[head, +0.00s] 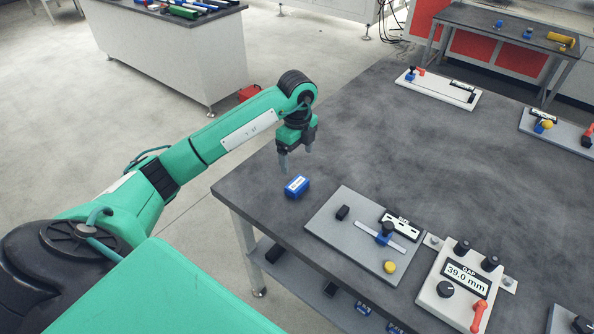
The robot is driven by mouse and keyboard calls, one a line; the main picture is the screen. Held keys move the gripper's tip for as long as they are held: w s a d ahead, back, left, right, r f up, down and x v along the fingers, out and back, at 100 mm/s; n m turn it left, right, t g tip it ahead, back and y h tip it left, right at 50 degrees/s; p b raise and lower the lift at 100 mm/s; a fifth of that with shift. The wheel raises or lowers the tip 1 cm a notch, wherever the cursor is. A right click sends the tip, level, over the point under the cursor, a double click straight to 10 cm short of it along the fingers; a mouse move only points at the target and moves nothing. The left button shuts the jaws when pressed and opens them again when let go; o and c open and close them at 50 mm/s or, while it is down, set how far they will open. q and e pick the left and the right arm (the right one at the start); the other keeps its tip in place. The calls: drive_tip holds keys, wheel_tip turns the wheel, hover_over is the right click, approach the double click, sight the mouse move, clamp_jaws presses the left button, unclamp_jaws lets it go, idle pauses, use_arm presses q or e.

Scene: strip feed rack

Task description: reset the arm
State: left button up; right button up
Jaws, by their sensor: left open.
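My left arm reaches in from the left over the near corner of the dark table (400,130). Its gripper (296,160) points down with the jaws apart and nothing between them. It is above and slightly behind a small blue block (297,186) with a white label, which sits near the table's left edge. The gripper looks apart from the block. My right gripper is not in view.
A grey plate (340,228) with a blue-knobbed slider (385,232) and yellow button (390,267) lies right of the block. Beside it is a white gauge box (455,285) reading 39.0 mm, with a red lever (478,316). The table's middle is clear.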

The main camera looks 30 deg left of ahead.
use_arm(q)
drive_tip(key=shift+r, duration=0.75)
